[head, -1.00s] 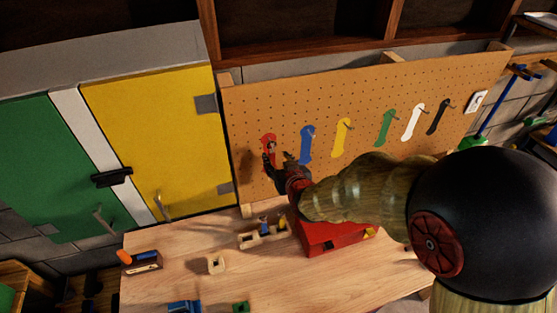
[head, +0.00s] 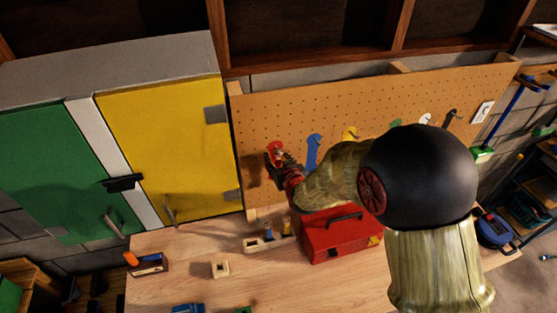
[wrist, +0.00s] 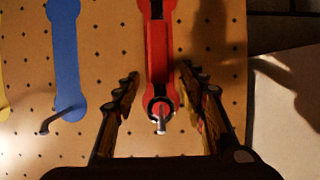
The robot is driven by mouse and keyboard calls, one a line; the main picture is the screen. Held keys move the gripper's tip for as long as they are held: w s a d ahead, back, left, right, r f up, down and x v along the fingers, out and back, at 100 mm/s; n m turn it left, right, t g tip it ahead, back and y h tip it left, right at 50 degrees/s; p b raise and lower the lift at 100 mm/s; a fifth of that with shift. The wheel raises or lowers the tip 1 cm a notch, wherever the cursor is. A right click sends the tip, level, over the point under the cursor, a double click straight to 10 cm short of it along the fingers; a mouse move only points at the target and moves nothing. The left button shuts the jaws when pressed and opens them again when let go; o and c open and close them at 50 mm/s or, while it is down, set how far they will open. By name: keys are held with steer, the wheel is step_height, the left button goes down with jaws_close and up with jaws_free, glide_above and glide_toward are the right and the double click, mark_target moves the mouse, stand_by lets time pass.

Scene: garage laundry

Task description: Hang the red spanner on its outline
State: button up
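The red spanner (wrist: 158,50) lies against its red outline on the pegboard, and the two are hard to tell apart. In the wrist view its ring end appears to sit around a metal hook (wrist: 161,122). Dark strips show along its middle. My gripper (wrist: 160,76) is open, with one finger on each side of the red shape and visible gaps between. In the head view my gripper (head: 279,160) is at the left part of the pegboard (head: 300,100), over the lower part of the red shape (head: 274,147).
A blue outline (head: 312,153) with its own hook is beside the red one; yellow, green, white and black outlines follow, partly behind my arm. Below, a red toolbox (head: 335,240) and small blocks stand on the wooden bench (head: 200,245). A yellow cabinet door (head: 165,145) is at left.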

steer(key=shift+c, duration=1.3)
steer(key=c, duration=0.7)
jaws_close()
steer(key=o, duration=0.9)
jaws_free()
